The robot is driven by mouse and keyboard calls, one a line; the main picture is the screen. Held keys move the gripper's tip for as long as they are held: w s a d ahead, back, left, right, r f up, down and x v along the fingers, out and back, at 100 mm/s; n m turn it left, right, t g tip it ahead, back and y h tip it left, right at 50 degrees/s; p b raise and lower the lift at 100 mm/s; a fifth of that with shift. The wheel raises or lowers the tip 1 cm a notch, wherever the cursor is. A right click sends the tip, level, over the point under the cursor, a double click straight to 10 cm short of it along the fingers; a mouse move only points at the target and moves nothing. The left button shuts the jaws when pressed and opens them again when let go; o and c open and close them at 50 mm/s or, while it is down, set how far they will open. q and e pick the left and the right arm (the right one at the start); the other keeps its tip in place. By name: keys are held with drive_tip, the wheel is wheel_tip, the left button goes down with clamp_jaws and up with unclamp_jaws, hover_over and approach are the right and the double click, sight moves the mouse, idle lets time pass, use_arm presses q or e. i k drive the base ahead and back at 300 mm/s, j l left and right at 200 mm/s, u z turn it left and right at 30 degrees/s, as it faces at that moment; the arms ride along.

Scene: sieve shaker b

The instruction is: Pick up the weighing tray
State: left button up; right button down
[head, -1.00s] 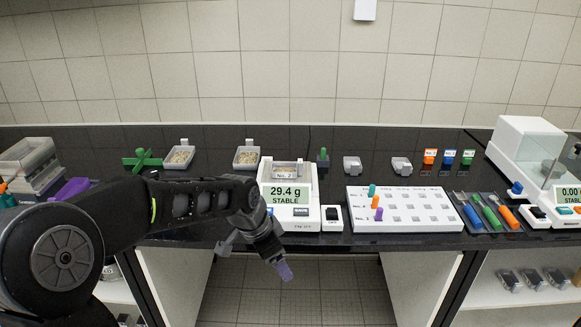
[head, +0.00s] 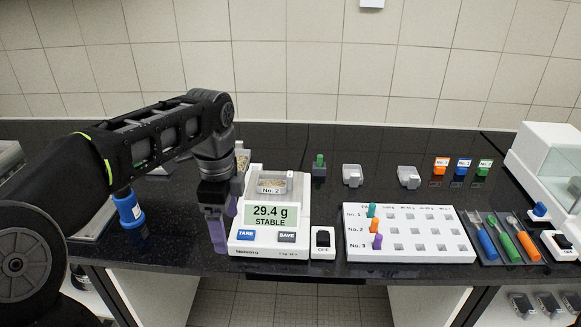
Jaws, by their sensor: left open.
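The weighing tray (head: 272,187), a small tray labelled No. 2 with grainy material in it, sits on the pan of the white balance (head: 270,250). The balance display reads 29.4 g, STABLE. My left gripper (head: 223,222) points down at the balance's left side, with its purple fingers apart and nothing seen between them. It is left of the weighing tray and apart from it. My left arm hides part of the bench behind it. My right gripper is not in view.
Right of the balance are a small switch box (head: 323,242) and a white pegboard (head: 410,233) with coloured pegs. Two small empty trays (head: 352,175) (head: 408,177) and a green-handled item (head: 319,165) stand behind. A blue-handled item (head: 128,208) is at left.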

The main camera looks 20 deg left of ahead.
sight(266, 183)
drive_tip(key=i, duration=0.9)
